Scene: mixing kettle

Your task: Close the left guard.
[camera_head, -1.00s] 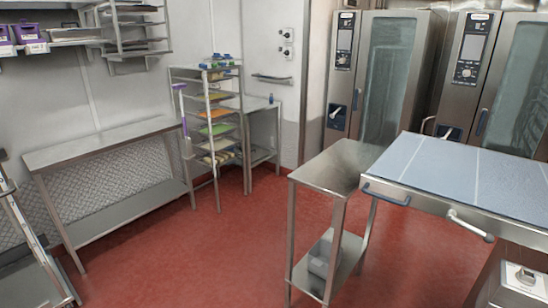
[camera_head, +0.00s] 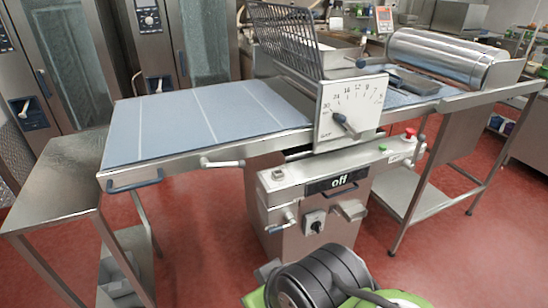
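The dough sheeter stands in the middle of the head view, with a blue-grey belt table (camera_head: 190,125) on its left. The left guard (camera_head: 285,40) is a dark wire grille beside the sheeter's head. It is raised and tilted up, well clear of the belt. A white dial plate (camera_head: 350,108) is at the front of the head, just right of the guard. My gripper is not in view, and nothing is seen touching the guard.
A steel side table (camera_head: 60,190) stands left of the sheeter. The control box (camera_head: 325,185) reads "off". A large steel roller (camera_head: 450,60) lies at the right end. Ovens (camera_head: 55,60) stand behind. Red floor (camera_head: 400,280) is clear at front right.

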